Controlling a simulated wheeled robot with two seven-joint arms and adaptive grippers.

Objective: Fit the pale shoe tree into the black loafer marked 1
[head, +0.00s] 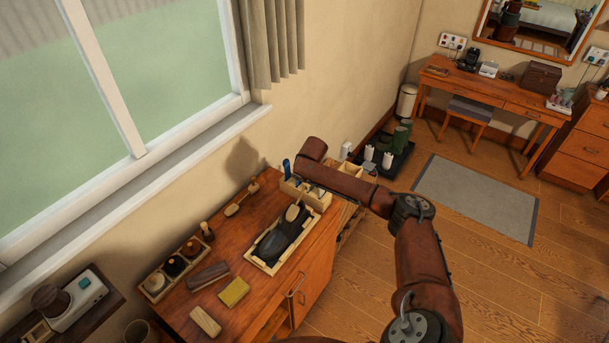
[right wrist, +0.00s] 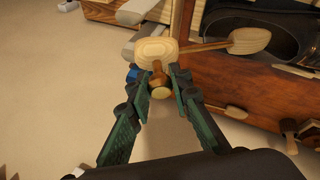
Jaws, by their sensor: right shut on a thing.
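The pale shoe tree (right wrist: 154,50) shows in the right wrist view, with a broad heel block, a thin rod and a rounded toe piece (right wrist: 250,40). My right gripper (right wrist: 160,76) is shut on the shoe tree at its small brown knob. The toe piece overlaps the edge of a black loafer (right wrist: 274,22) in this view; I cannot tell whether they touch. In the head view dark footwear (head: 271,245) lies in a pale tray (head: 263,267) on the wooden cabinet. My right gripper is mostly hidden by my arm there. No mark 1 is legible. My left gripper is not in view.
On the cabinet top (head: 246,250) stand a rack of round tins and brushes (head: 175,266), a grey block (head: 208,275), a yellow block (head: 234,292) and a pale block (head: 205,321). A divided box (head: 290,188) stands at its far end. A window is on the left.

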